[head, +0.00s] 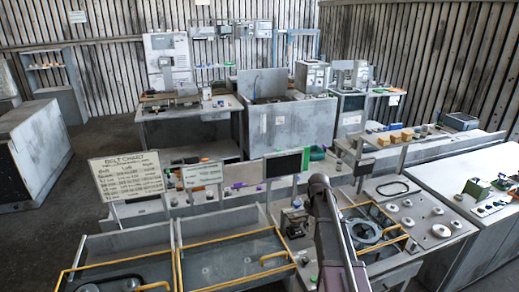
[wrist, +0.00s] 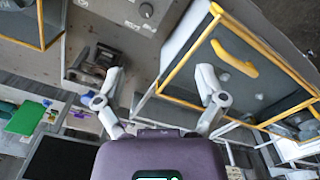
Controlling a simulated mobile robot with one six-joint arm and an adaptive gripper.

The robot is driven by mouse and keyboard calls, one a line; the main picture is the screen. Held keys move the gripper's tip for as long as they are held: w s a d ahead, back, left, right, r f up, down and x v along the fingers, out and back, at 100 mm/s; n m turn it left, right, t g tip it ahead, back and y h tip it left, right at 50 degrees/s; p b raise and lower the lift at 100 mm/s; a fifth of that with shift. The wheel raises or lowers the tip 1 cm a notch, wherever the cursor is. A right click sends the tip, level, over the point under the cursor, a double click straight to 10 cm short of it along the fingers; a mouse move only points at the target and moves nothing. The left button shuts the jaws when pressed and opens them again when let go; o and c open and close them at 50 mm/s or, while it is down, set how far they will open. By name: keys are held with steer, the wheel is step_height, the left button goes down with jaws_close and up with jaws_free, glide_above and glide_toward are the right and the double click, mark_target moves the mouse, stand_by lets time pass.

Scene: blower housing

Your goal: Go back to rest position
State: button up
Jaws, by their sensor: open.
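My gripper (wrist: 160,78) shows in the wrist view with its two grey fingers spread wide apart and nothing between them. Below the fingers in the wrist view are a grey panel with a knob and, to the right, a tray with a yellow frame (wrist: 232,62). In the head view my dark arm rises from the bottom edge, right of the middle, and its fingers cannot be made out there. A round grey housing (head: 364,232) sits in a yellow-framed bay just right of my arm.
Two yellow-framed trays (head: 232,262) lie left of my arm. A black screen (head: 283,163) and a belt chart sign (head: 127,177) stand behind them. A panel with several round discs (head: 410,212) is to the right. Open floor lies at the left.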

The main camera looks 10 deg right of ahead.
steer(key=s+a+f+m+b, duration=0.4)
steer(key=s+a+f+b, duration=0.2)
steer(key=s+f+b, duration=0.3)
steer(key=s+a+f+m+b, duration=0.4)
steer(key=s+a+f+b, duration=0.3)
steer(key=s+f+b, duration=0.2)
steer(key=shift+s+f+m, duration=0.15)
steer(key=shift+s+m, duration=0.15)
steer(key=shift+s, duration=0.6)
stand_by(0.8)
